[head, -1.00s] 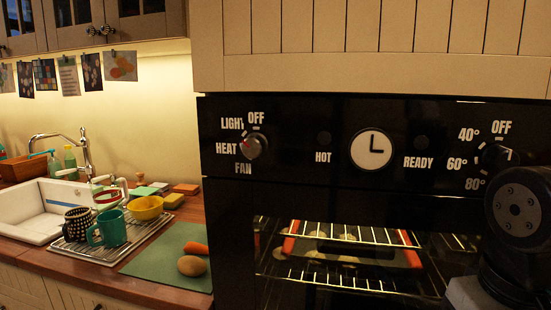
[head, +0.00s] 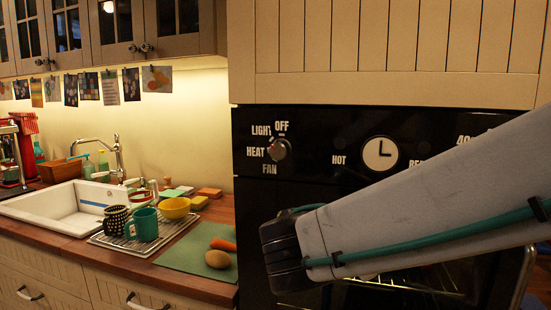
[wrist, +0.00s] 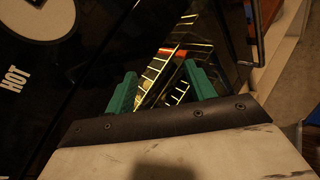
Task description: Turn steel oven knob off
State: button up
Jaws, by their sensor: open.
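The steel oven knob (head: 279,149) is on the black oven panel in the head view, among the labels OFF, LIGHT, HEAT and FAN. It is too small to read its setting surely. It does not show in the wrist view. My gripper (wrist: 160,72) shows in the wrist view as two teal fingers spread apart, with nothing between them. It faces the glass oven door, near the HOT label, and is away from the knob. In the head view my arm crosses the lower right of the oven; the gripper's fingers cannot be made out there.
The oven clock (head: 380,154) is right of the knob. My arm hides the right knob. Left of the oven is a wooden counter with a green board (head: 188,262), a potato (head: 218,259), mugs on a rack and a sink (head: 70,208). The space before the knob is clear.

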jog(key=w+a+r+n+t+y, duration=0.1)
jog(key=w+a+r+n+t, duration=0.15)
jog(key=a, duration=0.35)
jog(key=w+a+r+n+t, duration=0.1)
jog(key=a+r+n+t, duration=0.1)
jog(key=a+n+t, duration=0.25)
jog(key=n+t+y, duration=0.3)
jog(key=n+t, duration=0.2)
send_near(277, 156)
jog(key=w, duration=0.2)
jog(key=x, duration=0.7)
jog(key=shift+d+r, duration=0.45)
jog(key=shift+r, duration=0.05)
jog(key=c, duration=1)
